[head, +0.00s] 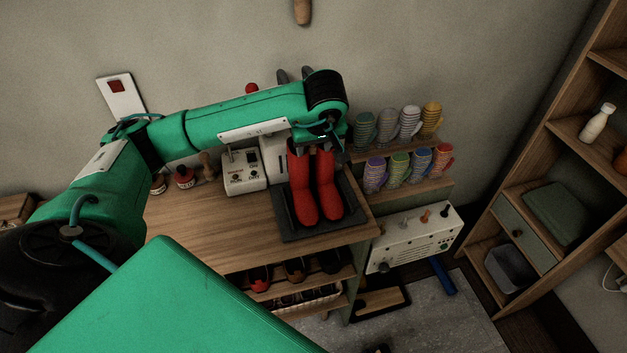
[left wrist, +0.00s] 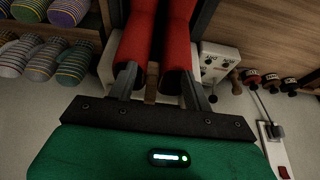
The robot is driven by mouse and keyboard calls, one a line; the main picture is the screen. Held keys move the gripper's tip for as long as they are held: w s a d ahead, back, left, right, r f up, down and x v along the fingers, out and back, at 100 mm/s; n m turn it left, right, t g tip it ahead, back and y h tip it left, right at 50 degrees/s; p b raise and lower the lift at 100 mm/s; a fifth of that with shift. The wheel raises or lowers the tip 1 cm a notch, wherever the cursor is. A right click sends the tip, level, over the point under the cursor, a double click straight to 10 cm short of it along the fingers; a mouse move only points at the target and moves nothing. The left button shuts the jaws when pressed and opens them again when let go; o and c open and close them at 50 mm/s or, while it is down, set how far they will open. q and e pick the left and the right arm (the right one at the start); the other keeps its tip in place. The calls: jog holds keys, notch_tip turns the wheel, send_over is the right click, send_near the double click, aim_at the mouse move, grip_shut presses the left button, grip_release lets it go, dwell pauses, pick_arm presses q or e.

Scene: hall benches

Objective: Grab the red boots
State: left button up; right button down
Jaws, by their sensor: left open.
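The pair of red boots (head: 315,187) stands upright side by side on a dark tray (head: 288,230) on the wooden bench. My left gripper (head: 321,137) is over the tops of the boots, its fingers mostly hidden by my wrist. In the left wrist view, the red boots (left wrist: 178,45) run up between and beyond the two grey fingers of my left gripper (left wrist: 160,80). The fingers are apart, one near each boot's outer side; I cannot tell whether they touch. A brown strip shows between the boots. My right gripper is not in view.
A white control box (head: 243,172) stands left of the boots. A white panel with knobs (head: 415,238) is lower right. Shelves under the bench (head: 200,230) hold shoes. A tall shelf unit (head: 535,165) stands far right.

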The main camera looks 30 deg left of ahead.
aim_at(314, 151)
pick_arm(q)
jog(key=shift+w+f, duration=0.1)
jog(key=shift+f, duration=0.2)
jog(key=shift+w+a+f+p, duration=0.2)
jog(key=shift+w+f+p, duration=0.15)
jog(key=shift+p, duration=0.2)
jog(key=p+x, duration=0.2)
jog(key=x, duration=0.1)
jog(key=shift+w, duration=0.3)
jog(key=shift+w+a+f, duration=0.1)
jog(key=shift+a+f, duration=0.1)
jog(key=shift+f, duration=0.35)
grip_shut()
